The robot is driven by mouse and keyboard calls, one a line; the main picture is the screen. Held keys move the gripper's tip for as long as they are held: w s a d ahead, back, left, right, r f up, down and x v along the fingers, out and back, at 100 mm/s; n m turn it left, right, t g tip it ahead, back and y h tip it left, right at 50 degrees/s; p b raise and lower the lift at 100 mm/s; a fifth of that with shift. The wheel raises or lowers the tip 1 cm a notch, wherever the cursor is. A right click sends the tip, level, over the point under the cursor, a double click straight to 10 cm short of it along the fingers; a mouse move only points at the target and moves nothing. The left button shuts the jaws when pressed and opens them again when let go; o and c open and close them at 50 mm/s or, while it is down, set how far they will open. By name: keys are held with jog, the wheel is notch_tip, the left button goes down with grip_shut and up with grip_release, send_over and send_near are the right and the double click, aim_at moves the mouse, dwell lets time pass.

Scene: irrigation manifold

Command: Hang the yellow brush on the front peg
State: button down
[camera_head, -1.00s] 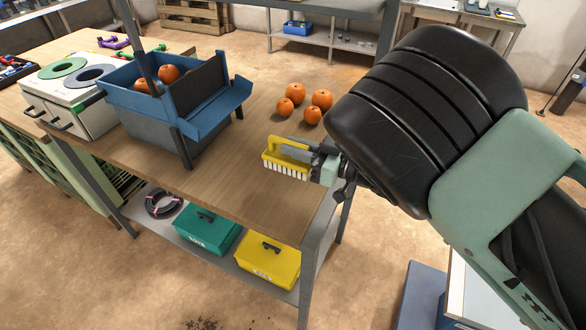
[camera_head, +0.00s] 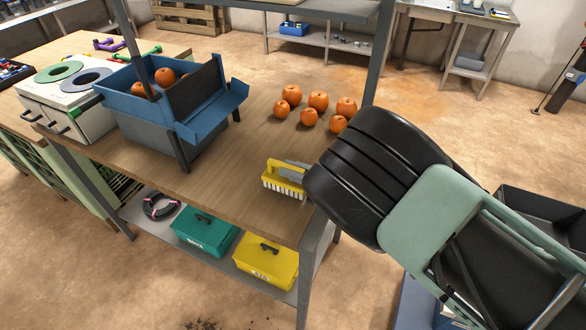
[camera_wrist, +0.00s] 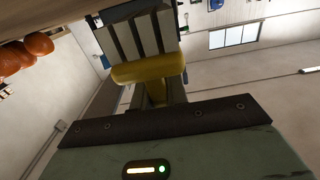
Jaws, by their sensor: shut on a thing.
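The yellow brush (camera_head: 284,178) with pale bristles is held over the right end of the wooden bench, bristles downward in the head view. My gripper (camera_head: 297,171) is shut on its yellow handle, mostly hidden behind my black wrist. In the wrist view the brush's yellow handle (camera_wrist: 150,68) lies between the fingers of my gripper (camera_wrist: 156,90), with the bristle block beyond it. I cannot make out the front peg in either view.
Several oranges (camera_head: 318,100) lie on the bench (camera_head: 225,170) behind the brush. A blue bin (camera_head: 165,100) with oranges stands to the left. A grey post (camera_head: 378,55) rises at the bench's back right. Green (camera_head: 205,235) and yellow (camera_head: 266,262) boxes sit on the lower shelf.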

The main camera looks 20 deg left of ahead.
jog(key=shift+s+f, duration=0.1)
jog(key=shift+f, duration=0.3)
jog(key=c, duration=1.4)
grip_release()
jog(key=shift+c, duration=0.2)
jog(key=shift+o, duration=0.3)
jog(key=shift+f, duration=0.15)
jog(key=shift+s, duration=0.1)
jog(key=shift+r, duration=0.4)
jog(key=shift+d, duration=0.3)
jog(key=d+b, duration=0.3)
jog(key=d, duration=0.8)
jog(key=shift+s+d+r, duration=0.15)
jog(key=shift+s+r, duration=0.15)
jog(key=shift+r, duration=0.05)
